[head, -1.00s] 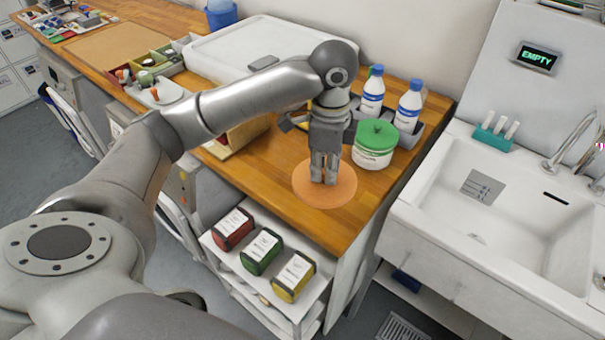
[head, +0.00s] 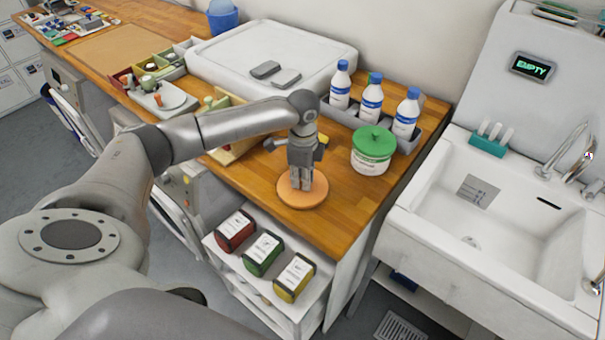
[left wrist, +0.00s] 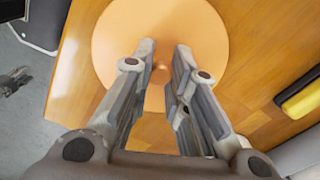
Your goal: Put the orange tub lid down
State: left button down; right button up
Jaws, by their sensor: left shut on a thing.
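The orange tub lid (head: 291,201) is a flat round disc with a small knob at its centre. It lies level at or just above the wooden counter (head: 345,208), near the front edge; I cannot tell whether it touches. My left gripper (head: 302,187) points down and is shut on the lid's knob. In the left wrist view the lid (left wrist: 110,45) shows beneath the left gripper (left wrist: 160,70), with a fingertip on each side of the knob. My right gripper is not in view.
A white tub with a green lid (head: 373,145) stands right of the lid. Behind it, blue-capped bottles (head: 371,103) stand in a grey caddy. A large white case (head: 300,50) is at the back. Red, green and yellow packs (head: 293,277) sit on a shelf below. A sink (head: 520,210) is at right.

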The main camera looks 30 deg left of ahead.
pick_arm(q)
jog(key=shift+f, duration=0.15)
jog(key=c, duration=1.4)
grip_release()
notch_tip(320, 180, up, 12)
jog(key=b, duration=0.2)
jog(key=shift+r+b, duration=0.2)
jog(key=shift+b, duration=0.1)
